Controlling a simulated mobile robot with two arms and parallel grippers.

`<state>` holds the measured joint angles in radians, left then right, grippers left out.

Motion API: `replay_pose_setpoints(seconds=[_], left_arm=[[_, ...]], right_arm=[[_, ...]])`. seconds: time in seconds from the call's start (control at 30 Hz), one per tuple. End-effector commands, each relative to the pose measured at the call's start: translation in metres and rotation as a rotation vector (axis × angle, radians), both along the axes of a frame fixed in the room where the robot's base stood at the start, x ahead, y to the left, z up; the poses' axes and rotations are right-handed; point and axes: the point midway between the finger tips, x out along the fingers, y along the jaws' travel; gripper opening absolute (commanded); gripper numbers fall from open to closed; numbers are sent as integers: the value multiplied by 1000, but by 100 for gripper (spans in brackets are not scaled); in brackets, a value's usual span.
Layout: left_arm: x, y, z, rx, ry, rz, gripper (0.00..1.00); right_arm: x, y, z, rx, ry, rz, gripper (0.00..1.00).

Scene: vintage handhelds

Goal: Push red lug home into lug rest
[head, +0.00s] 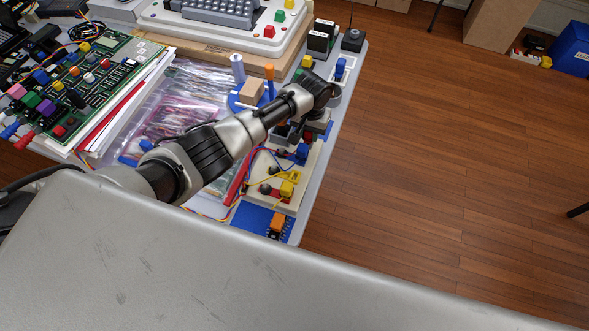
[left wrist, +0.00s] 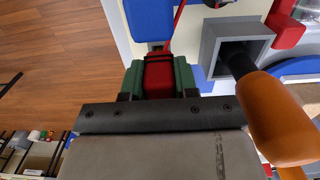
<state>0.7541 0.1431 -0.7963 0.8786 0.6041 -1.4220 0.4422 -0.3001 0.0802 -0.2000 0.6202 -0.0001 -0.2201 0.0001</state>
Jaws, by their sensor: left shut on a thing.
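The red lug (left wrist: 158,76) sits between the green finger pads of my left gripper (left wrist: 158,82) in the left wrist view. The gripper is shut on it, and a dark band crosses the lug. A red lead (left wrist: 178,18) runs up from it. A blue block (left wrist: 150,18) lies just beyond the lug; I cannot tell whether it is the lug rest or whether they touch. In the head view my left arm reaches over the table's right side and mostly hides its fingertips. A bit of red (head: 308,137) shows there. My right gripper is in neither view.
A grey square socket (left wrist: 210,50) and an orange handle (left wrist: 275,115) stand close at right in the wrist view. In the head view, a blue plug (head: 302,152) and yellow plug (head: 287,189) with loose leads sit nearby. Open floor (head: 440,170) lies beyond the table's right edge.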

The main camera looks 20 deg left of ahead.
Motion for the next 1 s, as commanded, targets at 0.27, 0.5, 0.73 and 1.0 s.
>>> replay_pose_setpoints(seconds=[0.27,0.5,0.73,1.0], left_arm=[[0,0,0,0,0,0,0],[0,0,-4,-1,0,0,0],[0,0,-9,0,1,1,0],[0,0,-8,0,0,0,59]], right_arm=[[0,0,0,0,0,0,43],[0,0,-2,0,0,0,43],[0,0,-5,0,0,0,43],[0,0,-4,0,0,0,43]])
